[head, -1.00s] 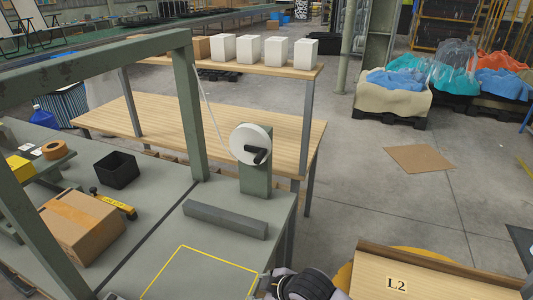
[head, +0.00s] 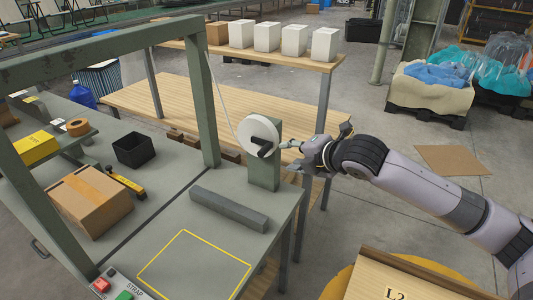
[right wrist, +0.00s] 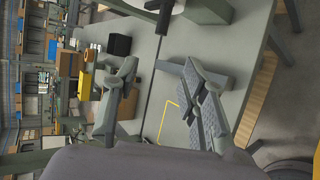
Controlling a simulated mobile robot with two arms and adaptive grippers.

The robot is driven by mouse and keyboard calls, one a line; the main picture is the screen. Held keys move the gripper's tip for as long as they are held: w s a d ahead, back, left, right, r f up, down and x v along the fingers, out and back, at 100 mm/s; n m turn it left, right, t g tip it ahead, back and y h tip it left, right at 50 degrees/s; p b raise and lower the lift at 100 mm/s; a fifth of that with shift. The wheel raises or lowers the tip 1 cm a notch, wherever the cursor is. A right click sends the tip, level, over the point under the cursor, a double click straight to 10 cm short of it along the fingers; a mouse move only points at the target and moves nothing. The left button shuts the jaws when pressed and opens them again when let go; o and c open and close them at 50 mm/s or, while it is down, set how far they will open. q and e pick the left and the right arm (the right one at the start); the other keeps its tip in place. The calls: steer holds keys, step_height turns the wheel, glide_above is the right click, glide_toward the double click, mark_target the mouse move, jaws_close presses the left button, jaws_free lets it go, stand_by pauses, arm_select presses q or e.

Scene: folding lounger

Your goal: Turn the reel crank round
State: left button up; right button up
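The white reel (head: 254,130) with its black crank (head: 264,149) is mounted on a green post (head: 264,176) at the right edge of the workbench. A white strap runs up from the reel toward the frame. My right gripper (head: 287,156) is just right of the crank, with its fingers pointing at it. In the right wrist view the two fingers (right wrist: 160,74) are spread wide with nothing between them, and a dark part that looks like the crank (right wrist: 163,14) shows at the top edge. A gap seems to remain between fingers and crank. My left gripper is out of view.
A grey bar (head: 229,209) lies on the bench before the post. A cardboard box (head: 90,201), a black bin (head: 133,149) and a green frame upright (head: 203,105) stand to the left. A wooden table (head: 180,105) is behind. An L2 board (head: 395,282) is front right.

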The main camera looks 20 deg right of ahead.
mark_target(263, 155)
steer(key=p+x, duration=0.2)
steer(key=x, duration=1.3)
steer(key=shift+p, duration=0.35)
steer(key=shift+c, duration=0.4)
jaws_close()
steer(key=shift+f, duration=0.1)
